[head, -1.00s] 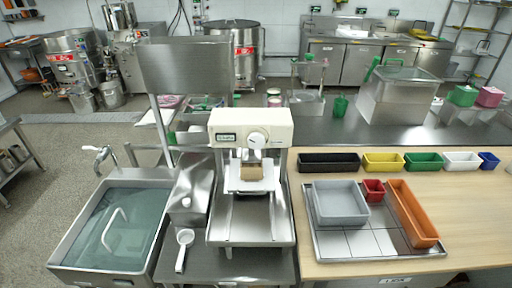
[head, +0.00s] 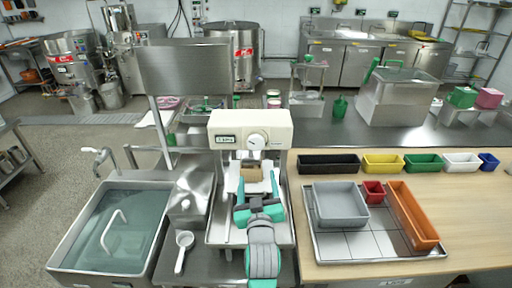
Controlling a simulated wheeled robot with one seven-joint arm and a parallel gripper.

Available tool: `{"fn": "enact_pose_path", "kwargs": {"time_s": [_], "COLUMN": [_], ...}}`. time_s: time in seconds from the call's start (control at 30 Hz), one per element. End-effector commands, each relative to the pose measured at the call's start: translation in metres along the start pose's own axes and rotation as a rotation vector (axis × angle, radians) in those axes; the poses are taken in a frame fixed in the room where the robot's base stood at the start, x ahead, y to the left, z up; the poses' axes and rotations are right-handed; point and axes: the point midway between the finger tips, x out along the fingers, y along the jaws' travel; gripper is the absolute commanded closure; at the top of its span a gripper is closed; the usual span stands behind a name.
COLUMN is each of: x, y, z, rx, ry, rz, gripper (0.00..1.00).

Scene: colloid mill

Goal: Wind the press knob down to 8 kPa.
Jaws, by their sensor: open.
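The press (head: 230,127) stands in the middle, a cream head on a steel frame. Its white round knob (head: 256,141) is on the front, right of a small dark display (head: 225,139) whose reading is too small to make out. A tan block (head: 252,175) sits under the head on a white plate. My gripper (head: 256,178) is in front of the press, below the knob and apart from it. Its teal-tipped fingers are spread to either side of the block in the picture; I cannot tell whether they touch it. The arm hides part of the press bed.
A sink (head: 117,231) with a handled lid is at the left, with a white scoop (head: 183,250) beside the press. At the right, a wooden table (head: 470,215) holds a tray with a grey bin (head: 340,205), a red bin and an orange bin (head: 412,214). Several coloured bins line its back.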

Motion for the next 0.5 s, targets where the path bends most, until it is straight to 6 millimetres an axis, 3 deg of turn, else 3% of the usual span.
{"fn": "enact_pose_path", "kwargs": {"time_s": [0.03,0.2,0.5], "x": [0.008,0.020,0.046], "y": [0.004,0.009,0.009], "z": [-0.014,-0.037,-0.041], "rx": [-0.007,-0.023,-0.026], "ry": [0.010,0.017,0.018], "rz": [0.000,-0.005,-0.007], "gripper": [0.34,0.34,0.34]}}
